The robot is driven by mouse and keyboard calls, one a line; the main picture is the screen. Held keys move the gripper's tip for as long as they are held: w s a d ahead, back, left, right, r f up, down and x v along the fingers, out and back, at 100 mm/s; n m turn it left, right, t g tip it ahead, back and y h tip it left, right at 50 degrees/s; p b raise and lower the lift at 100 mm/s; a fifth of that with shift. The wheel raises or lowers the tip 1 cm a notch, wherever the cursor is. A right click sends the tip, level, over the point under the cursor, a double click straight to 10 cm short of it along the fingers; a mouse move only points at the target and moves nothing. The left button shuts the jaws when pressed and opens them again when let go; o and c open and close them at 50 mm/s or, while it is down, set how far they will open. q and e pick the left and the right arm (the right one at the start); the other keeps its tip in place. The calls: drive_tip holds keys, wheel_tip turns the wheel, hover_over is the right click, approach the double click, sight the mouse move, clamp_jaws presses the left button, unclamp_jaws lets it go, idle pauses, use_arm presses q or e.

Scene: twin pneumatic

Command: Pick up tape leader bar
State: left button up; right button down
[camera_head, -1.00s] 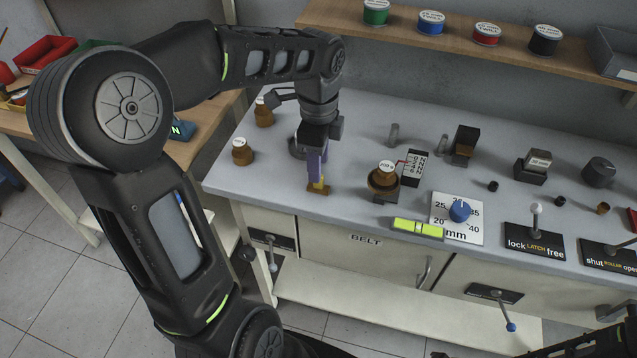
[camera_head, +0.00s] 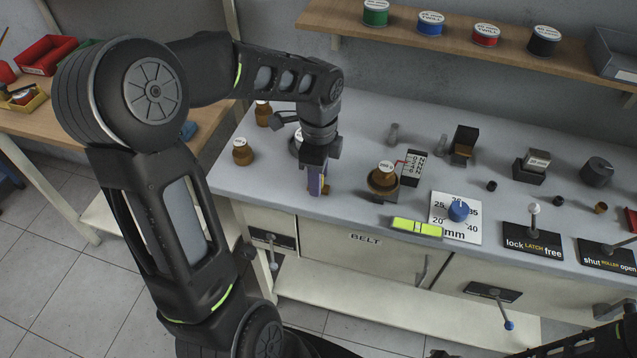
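My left gripper (camera_head: 316,188) points down at the front left edge of the grey bench top, its purple finger low over the surface. A small brown and yellow piece (camera_head: 326,188), which may be the tape leader bar, shows just to the right of the finger. The gripper hides most of it, so I cannot tell whether the fingers are around it or beside it. The gap between the fingers does not show. My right gripper is not in view; dark parts of my own body show at the lower right.
A brass cup with a 200 g weight (camera_head: 384,180) stands close right of the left gripper. Brown weights (camera_head: 243,152) stand to its left. A green level (camera_head: 417,228), a dial plate (camera_head: 468,234) and a latch panel (camera_head: 531,239) line the front. The bench's front edge is very near.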

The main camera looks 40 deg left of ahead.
use_arm(q)
clamp_jaws()
drive_tip(key=shift+r, duration=0.15)
idle(0.5)
wheel_tip(320, 180, up, 10)
drive_tip(key=shift+f+b, duration=0.1)
drive_tip(key=shift+b, duration=0.3)
idle(0.5)
